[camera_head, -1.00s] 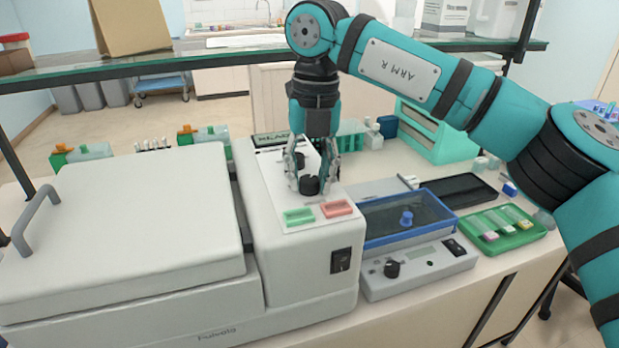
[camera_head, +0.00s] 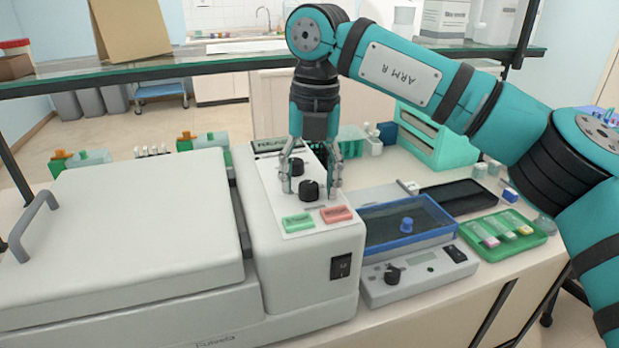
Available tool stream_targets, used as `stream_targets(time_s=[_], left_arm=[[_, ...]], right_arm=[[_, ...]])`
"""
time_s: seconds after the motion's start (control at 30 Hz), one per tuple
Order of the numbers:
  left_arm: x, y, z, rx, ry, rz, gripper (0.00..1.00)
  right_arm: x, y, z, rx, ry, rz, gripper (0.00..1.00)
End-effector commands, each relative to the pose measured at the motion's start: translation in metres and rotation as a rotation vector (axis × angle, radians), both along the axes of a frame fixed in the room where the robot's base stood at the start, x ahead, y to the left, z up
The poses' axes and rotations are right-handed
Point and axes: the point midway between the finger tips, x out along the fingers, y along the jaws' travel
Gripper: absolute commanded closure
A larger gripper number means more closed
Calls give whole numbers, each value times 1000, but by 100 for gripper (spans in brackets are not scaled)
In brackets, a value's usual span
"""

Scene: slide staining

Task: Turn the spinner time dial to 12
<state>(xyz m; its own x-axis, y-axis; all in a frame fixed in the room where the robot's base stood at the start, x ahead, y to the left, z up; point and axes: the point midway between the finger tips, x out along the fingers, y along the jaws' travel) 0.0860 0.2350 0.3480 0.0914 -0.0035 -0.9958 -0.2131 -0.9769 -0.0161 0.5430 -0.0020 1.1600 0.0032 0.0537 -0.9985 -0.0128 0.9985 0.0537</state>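The white spinner (camera_head: 300,250) stands at the left front of the bench, with a light control panel on its right part. Two black dials sit on the panel: a front dial (camera_head: 309,190) and a rear dial (camera_head: 297,167). I cannot read which is the time dial, or their settings. My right gripper (camera_head: 311,186) points down over the panel. Its fingers are spread, one on each side of the front dial, with visible gaps. How high the fingertips are above the panel is hard to tell. My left gripper is not in view.
A green button (camera_head: 298,222) and a red button (camera_head: 337,214) sit in front of the dials. A power switch (camera_head: 341,266) is on the front face. A blue-rimmed bath (camera_head: 375,241) and a green slide tray (camera_head: 543,233) stand to the right. A glass shelf (camera_head: 230,56) crosses behind.

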Motion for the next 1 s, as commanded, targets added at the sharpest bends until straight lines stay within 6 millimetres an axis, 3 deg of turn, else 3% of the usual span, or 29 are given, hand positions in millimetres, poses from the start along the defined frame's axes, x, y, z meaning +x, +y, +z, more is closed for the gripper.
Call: stream_targets(time_s=[0.23,0.37,0.8,1.0], left_arm=[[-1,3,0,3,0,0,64],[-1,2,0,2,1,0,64],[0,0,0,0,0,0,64],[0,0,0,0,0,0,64]], right_arm=[[-1,0,-1,-2,3,2,45],[0,0,9,-1,0,3,45],[0,-4,96,0,0,0,45],[0,-6,116,-1,1,0,45]])
